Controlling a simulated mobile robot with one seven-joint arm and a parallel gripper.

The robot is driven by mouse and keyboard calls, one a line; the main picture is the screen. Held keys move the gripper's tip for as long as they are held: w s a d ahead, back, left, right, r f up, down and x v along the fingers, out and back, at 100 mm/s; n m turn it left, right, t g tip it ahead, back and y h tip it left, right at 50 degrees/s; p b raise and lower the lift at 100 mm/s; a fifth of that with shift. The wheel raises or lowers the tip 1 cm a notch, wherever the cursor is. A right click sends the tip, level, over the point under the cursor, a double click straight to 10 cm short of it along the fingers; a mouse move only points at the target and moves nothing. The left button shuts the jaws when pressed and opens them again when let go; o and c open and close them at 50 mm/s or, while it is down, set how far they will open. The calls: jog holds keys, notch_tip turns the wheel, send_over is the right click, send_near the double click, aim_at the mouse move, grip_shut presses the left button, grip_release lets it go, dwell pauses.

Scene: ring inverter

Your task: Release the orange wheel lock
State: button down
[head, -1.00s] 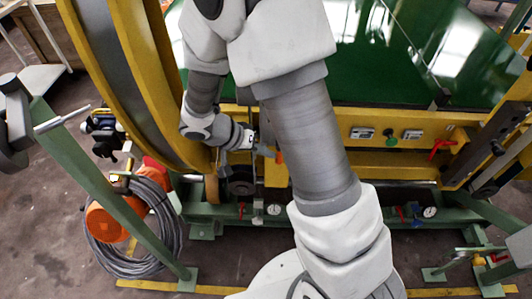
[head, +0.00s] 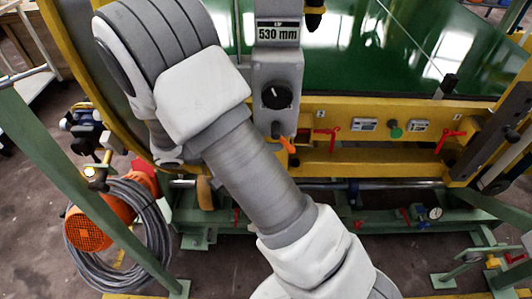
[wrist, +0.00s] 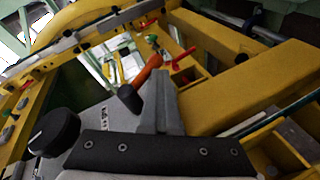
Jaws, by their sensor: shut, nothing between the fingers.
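The orange lever (head: 287,145), which I take to be the wheel lock, sticks out below a grey control box (head: 259,75) on the yellow frame. In the wrist view the orange lever (wrist: 147,70) slants up and right from a dark pivot (wrist: 130,98). My gripper (wrist: 162,82) is shut and empty. Its grey fingers appear just right of the lever in that view; I cannot tell whether they touch it. My arm hides the gripper in the head view.
The box carries a black rotary knob (head: 275,96) and a 530 mm display (head: 278,34). Red handles (head: 450,140) and a green button (head: 396,131) sit along the yellow beam (head: 360,155). A cable coil (head: 155,230) lies around an orange motor (head: 88,228) at left.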

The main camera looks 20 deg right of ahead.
jog(key=shift+s+d+n+h+b, duration=0.25)
jog(key=shift+d+h, duration=0.25)
jog(key=shift+h, duration=0.3)
jog(key=shift+s+d+n+h+b, duration=0.15)
jog(key=shift+d+h+b, duration=0.25)
jog(key=shift+h, duration=0.4)
jog(key=shift+d, duration=0.2)
